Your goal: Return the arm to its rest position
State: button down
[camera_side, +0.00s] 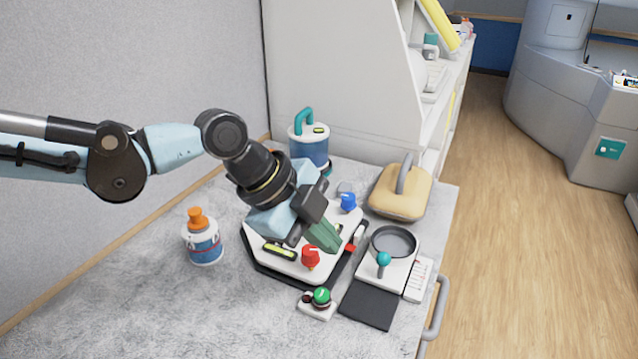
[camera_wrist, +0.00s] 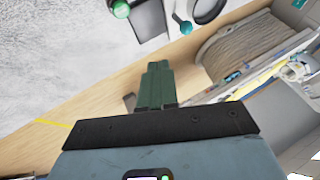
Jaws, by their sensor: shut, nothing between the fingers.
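My gripper (camera_side: 325,238) has green fingers that are shut with nothing between them. In the side view it hangs tilted over the white control panel (camera_side: 278,251) with the red knob (camera_side: 311,256) and blue knob (camera_side: 348,202). I cannot tell whether the fingertips touch the panel. In the wrist view the fingers (camera_wrist: 157,85) are pressed together at the centre, with the floor behind them. My arm reaches in from the left and hides part of the panel.
An orange-capped bottle (camera_side: 203,240) stands left of the panel. A blue canister (camera_side: 309,140) stands behind. A tan block with a handle (camera_side: 400,192), a round dish (camera_side: 393,243), a dark pad (camera_side: 369,303) and a green button (camera_side: 321,297) lie nearby. The left counter is clear.

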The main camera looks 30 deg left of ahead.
jog(key=shift+s+a+r, duration=0.15)
jog(key=shift+r, duration=0.15)
jog(key=shift+a, duration=0.1)
jog(key=s+a+f+n+t+y, duration=0.1)
jog(key=s+a+n+y, duration=0.1)
jog(key=a+n, duration=0.7)
jog(key=s+a+n+t+y, duration=0.2)
jog(key=s+a+n, duration=0.3)
jog(key=a+n, duration=0.5)
jog(key=a+y, duration=0.1)
jog(key=a, duration=0.5)
jog(key=shift+s+a+f, duration=0.25)
jog(key=shift+a+f, duration=0.1)
jog(key=shift+f, duration=0.05)
